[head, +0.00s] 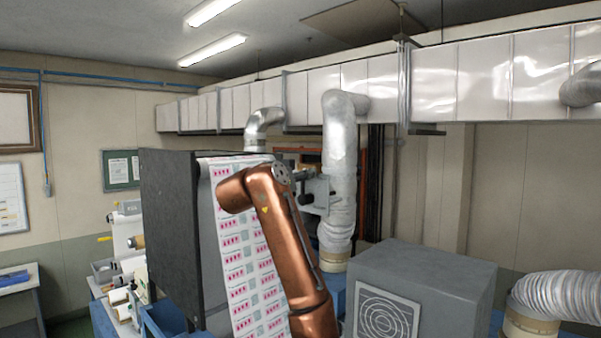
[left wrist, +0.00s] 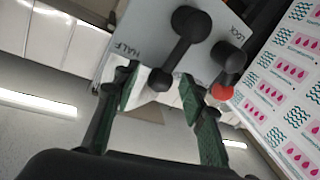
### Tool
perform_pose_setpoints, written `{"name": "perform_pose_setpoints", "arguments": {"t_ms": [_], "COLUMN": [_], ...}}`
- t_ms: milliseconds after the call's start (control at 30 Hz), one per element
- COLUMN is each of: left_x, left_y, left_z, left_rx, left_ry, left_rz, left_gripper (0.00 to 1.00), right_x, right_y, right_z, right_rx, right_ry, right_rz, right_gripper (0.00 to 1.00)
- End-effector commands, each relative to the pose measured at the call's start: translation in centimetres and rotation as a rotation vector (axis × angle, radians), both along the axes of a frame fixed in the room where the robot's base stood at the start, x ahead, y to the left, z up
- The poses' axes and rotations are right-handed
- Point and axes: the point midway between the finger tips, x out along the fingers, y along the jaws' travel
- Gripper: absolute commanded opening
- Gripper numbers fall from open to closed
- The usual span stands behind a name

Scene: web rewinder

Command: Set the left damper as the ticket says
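In the left wrist view, a pale damper plate (left wrist: 228,38) carries the words HALF and LOCK. A black damper lever (left wrist: 178,52) runs across it, its round end between my fingers near the HALF word. A smaller black lock lever with a red tip (left wrist: 222,91) is beside LOCK. My left gripper (left wrist: 160,82) is open, with one green-padded finger on each side of the damper lever's end; contact cannot be told. In the head view, my left gripper (head: 304,188) is at the damper on the silver duct (head: 341,150), mostly hidden. No readable ticket shows. My right gripper is out of view.
A printed web (head: 250,260) hangs close beside my arm, against a dark cabinet (head: 168,220). A grey box with a round grille (head: 425,285) stands at the right. A green board with papers (head: 119,170) hangs on the back wall. The main duct (head: 455,82) crosses overhead.

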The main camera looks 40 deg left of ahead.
Motion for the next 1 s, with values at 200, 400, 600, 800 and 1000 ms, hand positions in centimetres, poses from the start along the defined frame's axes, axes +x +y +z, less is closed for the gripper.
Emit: {"name": "perform_pose_setpoints", "arguments": {"t_ms": [200, 400, 600, 800, 1000], "left_x": [0.06, 0.03, 0.0, -0.02, -0.03], "left_y": [0.06, 0.07, 0.08, 0.09, 0.09], "left_z": [-0.06, -0.04, -0.02, -0.01, 0.0], "left_rx": [0.0, 0.0, 0.0, 0.0, 0.0], "left_ry": [-0.001, -0.001, -0.001, -0.002, -0.002], "left_rz": [0.001, 0.001, 0.001, 0.002, 0.002], "left_gripper": [0.39, 0.27, 0.13, 0.0, 0.0], "right_x": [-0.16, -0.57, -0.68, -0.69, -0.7], "right_y": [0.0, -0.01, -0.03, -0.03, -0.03], "right_z": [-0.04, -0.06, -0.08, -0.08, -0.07], "right_rx": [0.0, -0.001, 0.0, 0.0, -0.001], "right_ry": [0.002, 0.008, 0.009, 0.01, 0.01], "right_rz": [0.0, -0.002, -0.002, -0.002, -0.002], "right_gripper": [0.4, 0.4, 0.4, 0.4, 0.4]}}
